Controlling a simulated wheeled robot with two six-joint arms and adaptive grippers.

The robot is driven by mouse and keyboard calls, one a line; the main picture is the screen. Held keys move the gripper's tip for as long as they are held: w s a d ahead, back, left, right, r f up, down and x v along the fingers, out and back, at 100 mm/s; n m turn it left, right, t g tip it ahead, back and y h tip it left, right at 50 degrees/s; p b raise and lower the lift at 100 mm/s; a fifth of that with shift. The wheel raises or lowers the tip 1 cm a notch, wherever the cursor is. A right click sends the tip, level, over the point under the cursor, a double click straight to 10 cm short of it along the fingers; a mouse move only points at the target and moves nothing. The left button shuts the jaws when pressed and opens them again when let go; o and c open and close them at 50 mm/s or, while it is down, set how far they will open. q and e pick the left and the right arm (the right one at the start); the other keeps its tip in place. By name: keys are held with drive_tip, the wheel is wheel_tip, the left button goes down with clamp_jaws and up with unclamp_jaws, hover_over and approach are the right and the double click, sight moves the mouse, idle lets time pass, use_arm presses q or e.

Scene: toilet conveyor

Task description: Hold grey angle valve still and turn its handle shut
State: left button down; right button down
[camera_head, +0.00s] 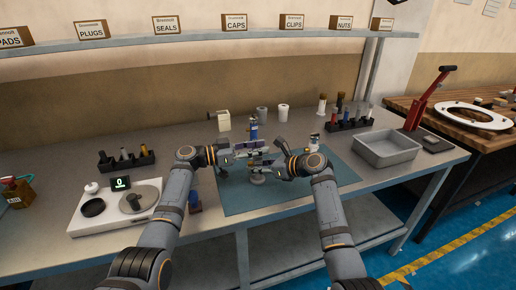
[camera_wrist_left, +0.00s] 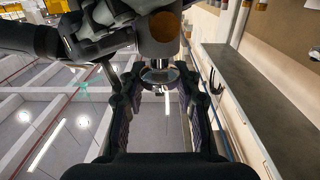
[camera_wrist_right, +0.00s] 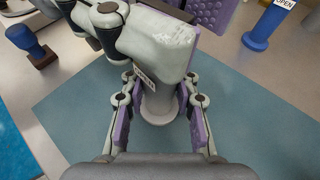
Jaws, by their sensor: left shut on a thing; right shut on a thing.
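The grey angle valve is mostly hidden by my two grippers above the blue-green mat. A pale round part of it (camera_wrist_right: 160,105) shows between the fingers of my right gripper (camera_wrist_right: 158,112) in the right wrist view. My right gripper (camera_head: 283,164) is shut on the valve from the right. My left gripper (camera_head: 250,154) is shut on it from the left, close above. A grey round part (camera_wrist_left: 160,75) sits between its fingertips in the left wrist view. I cannot tell the handle's angle. A left-gripper finger covers much of the valve in the right wrist view.
A blue stand with an OPEN tag (camera_wrist_right: 262,30) is just behind the grippers. The mat (camera_head: 235,203) is clear in front. A scale (camera_head: 118,207) is on the left, a grey tray (camera_head: 386,160) on the right. A dark rack (camera_head: 350,125) holds small parts.

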use_arm(q)
drive_tip(key=c, duration=0.9)
unclamp_jaws()
drive_tip(key=shift+c, duration=0.2)
drive_tip(key=v, duration=0.7)
drive_tip(key=shift+a, duration=0.25)
